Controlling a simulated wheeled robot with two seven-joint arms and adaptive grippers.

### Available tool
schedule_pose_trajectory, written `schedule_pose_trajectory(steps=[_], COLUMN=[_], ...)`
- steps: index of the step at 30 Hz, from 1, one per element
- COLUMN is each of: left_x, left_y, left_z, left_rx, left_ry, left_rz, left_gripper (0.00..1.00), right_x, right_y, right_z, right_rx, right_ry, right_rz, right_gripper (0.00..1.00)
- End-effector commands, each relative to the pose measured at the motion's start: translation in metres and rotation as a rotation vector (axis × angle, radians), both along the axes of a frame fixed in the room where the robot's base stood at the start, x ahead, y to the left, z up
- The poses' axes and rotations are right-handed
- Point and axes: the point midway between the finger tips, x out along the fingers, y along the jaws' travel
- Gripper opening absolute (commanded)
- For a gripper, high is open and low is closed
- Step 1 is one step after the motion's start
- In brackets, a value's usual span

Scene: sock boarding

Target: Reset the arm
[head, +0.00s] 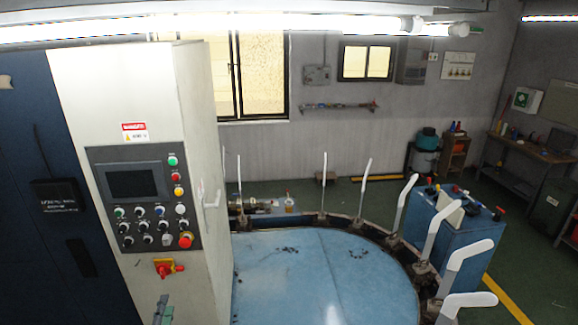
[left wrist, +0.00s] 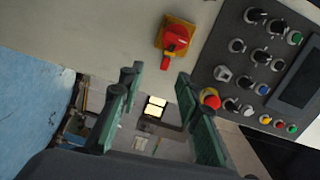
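My left gripper (head: 163,311) shows only at the bottom edge of the head view, in front of the white control cabinet (head: 128,75). In the left wrist view its two green and black fingers (left wrist: 158,78) stand apart with nothing between them, so it is open and empty. The cabinet's red and yellow rotary switch (head: 166,268) is just above the gripper in the head view. The switch (left wrist: 176,38) also shows beyond the fingertips in the left wrist view. My right gripper is not in view.
A control panel (head: 143,196) with a dark screen and several buttons is on the cabinet. A round blue table (head: 325,275) to the right is ringed by several white upright sock boards (head: 403,205). A blue machine (head: 455,240) stands beyond the table. Green floor lies at the right.

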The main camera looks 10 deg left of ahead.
Motion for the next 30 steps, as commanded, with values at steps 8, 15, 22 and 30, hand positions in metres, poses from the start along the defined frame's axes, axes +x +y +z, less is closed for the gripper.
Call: schedule_pose_trajectory(steps=[8,15,22,30], left_x=[-0.114,-0.205,-0.26,-0.301], left_y=[0.016,-0.021,-0.058,-0.094], left_z=[-0.127,-0.2,-0.228,-0.259], left_rx=[-0.613,-0.963,-1.147,-1.28], left_ry=[0.242,0.46,0.602,0.732], left_rz=[0.356,0.567,0.674,0.751], left_gripper=[0.31,0.31,0.31,0.31], right_x=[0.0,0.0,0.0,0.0], right_y=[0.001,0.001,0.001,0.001], right_z=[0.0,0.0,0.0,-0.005], right_rx=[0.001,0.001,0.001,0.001], right_ry=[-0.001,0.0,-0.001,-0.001], right_rz=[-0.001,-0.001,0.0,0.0], right_gripper=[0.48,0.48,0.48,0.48])
